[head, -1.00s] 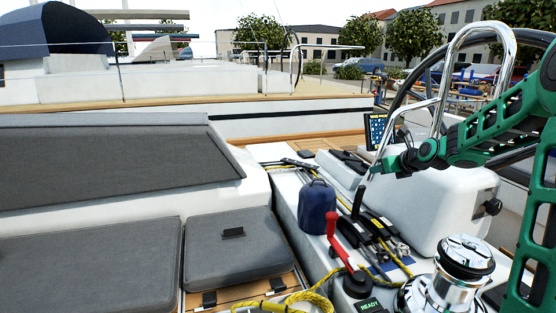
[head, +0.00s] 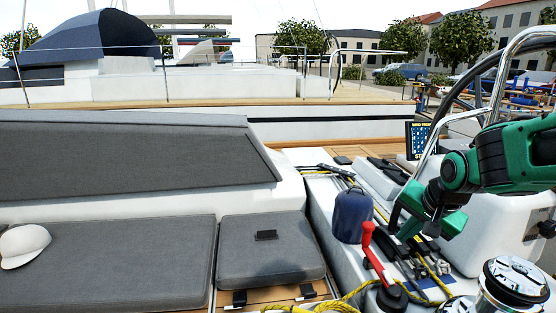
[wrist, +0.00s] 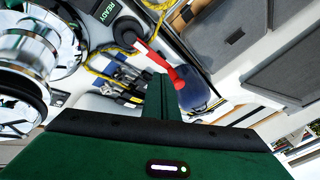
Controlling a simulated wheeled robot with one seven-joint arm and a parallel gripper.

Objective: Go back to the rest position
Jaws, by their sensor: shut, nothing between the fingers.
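My gripper (head: 411,226) hangs at the right of the head view, on my green and black arm. It is above the cockpit side with the black clutches and lines. Its fingers are together and empty, and they show as one green strip in the wrist view (wrist: 160,98). A dark blue bag-like object (head: 352,214) is left of the gripper, and a red-handled lever (head: 369,243) stands below and left of it. No contact with either can be made out.
Chrome winches (head: 508,289) stand at lower right. A steel rail (head: 497,82) and the wheel rise beside my arm. Yellow rope (head: 350,297) lies at the front. Grey cushions (head: 130,255) fill the left, with a white cap (head: 24,245) on one. A screen (head: 417,140) is behind.

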